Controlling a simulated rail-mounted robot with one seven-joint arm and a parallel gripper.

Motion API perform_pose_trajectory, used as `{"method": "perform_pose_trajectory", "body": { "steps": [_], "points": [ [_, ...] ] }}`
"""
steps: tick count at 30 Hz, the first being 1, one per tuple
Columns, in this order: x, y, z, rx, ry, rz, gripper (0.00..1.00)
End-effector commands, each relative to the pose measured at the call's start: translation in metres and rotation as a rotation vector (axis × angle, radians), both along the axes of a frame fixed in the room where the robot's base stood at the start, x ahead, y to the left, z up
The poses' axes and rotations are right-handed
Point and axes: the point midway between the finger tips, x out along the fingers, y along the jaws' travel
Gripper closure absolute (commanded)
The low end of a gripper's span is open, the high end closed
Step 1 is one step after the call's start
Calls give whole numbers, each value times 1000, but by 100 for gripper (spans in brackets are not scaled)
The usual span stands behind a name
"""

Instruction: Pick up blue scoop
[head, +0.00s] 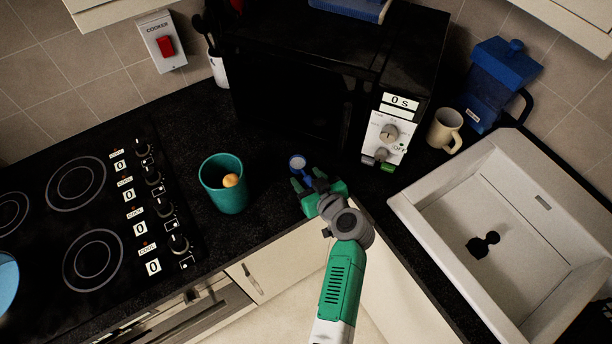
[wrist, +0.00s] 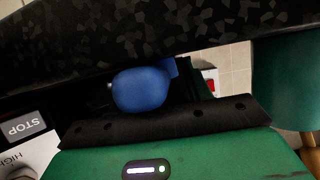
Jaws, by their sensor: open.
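The blue scoop (head: 297,163) is on the black counter in front of the microwave, just beyond my gripper (head: 309,180) in the head view. Its rounded bowl looks pale inside from above. In the wrist view the blue scoop (wrist: 142,90) is close, near the middle, above the dark edge of my green gripper body, with part of it hidden. My gripper is open and empty, with its green fingers spread near the scoop. I cannot tell whether a finger touches it.
A teal cup (head: 225,190) with a wooden utensil stands left of my gripper. The black microwave (head: 290,105) is behind the scoop. A cream mug (head: 444,130), a blue jug (head: 494,85) and the white sink (head: 500,215) are right. The hob (head: 80,215) is left.

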Motion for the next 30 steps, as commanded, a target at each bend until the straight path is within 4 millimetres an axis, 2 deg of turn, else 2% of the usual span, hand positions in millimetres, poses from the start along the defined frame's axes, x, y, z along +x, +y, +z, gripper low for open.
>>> {"method": "perform_pose_trajectory", "body": {
  "steps": [4,9,12,20,23,30],
  "points": [
    [0,0,0,0,0,0,51],
    [0,0,0,0,0,0,84],
    [0,0,0,0,0,0,100],
    [0,-1,4,-1,-3,0,100],
    [0,-1,22,-2,-5,1,100],
    [0,-1,77,-1,-4,0,100]
  ]
}}
